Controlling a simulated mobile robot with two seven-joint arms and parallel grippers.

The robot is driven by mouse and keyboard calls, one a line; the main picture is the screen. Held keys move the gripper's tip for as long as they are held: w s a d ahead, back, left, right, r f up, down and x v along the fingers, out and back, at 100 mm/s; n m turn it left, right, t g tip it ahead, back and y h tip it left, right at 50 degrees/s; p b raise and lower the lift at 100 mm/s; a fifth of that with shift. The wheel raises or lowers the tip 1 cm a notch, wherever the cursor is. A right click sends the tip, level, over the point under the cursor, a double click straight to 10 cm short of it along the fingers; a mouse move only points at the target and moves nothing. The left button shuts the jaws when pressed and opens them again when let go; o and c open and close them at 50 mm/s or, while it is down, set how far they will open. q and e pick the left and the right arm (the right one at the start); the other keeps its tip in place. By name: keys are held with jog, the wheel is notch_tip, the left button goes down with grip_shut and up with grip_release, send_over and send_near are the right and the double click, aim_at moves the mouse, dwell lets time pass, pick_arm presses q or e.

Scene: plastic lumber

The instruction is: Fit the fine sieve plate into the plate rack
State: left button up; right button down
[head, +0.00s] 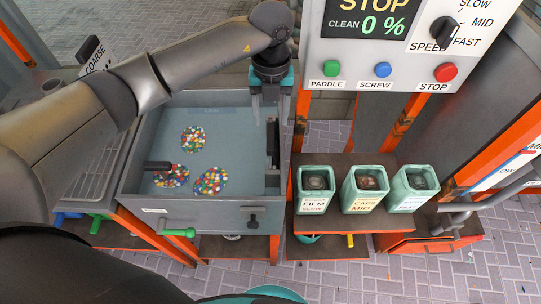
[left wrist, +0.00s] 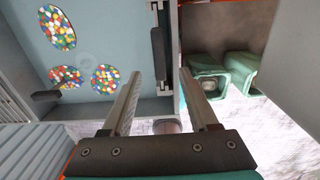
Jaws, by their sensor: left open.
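My left gripper (head: 270,112) is open and empty above the right end of a grey water tank (head: 150,208). Its two fingers also show apart in the left wrist view (left wrist: 160,85), with nothing between them. A dark upright fitting (head: 272,145) stands at the tank's right inner wall, just below the gripper; it also shows in the left wrist view (left wrist: 159,55). I cannot tell whether it belongs to the plate rack. A sign reading COARSE (head: 95,55) stands at the back left. I cannot make out the fine sieve plate for certain. My right gripper is not in view.
Three patches of coloured pellets (head: 210,181) lie in the tank, near a black handle (head: 157,165). Several green bins (head: 314,190) stand on a shelf to the right. A control panel (head: 385,45) with buttons hangs above them. My left arm covers much of the left side.

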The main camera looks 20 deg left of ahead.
aim_at(270, 135)
pick_arm(q)
jog(key=shift+w+a+f+b, duration=0.1)
jog(key=shift+f+b, duration=0.05)
jog(key=shift+f, duration=1.6)
jog(key=shift+w+a+f+b, duration=0.1)
jog(key=shift+f+b, duration=0.05)
jog(key=shift+f, duration=1.55)
jog(key=shift+c, duration=0.3)
grip_shut()
jog(key=shift+r, duration=0.1)
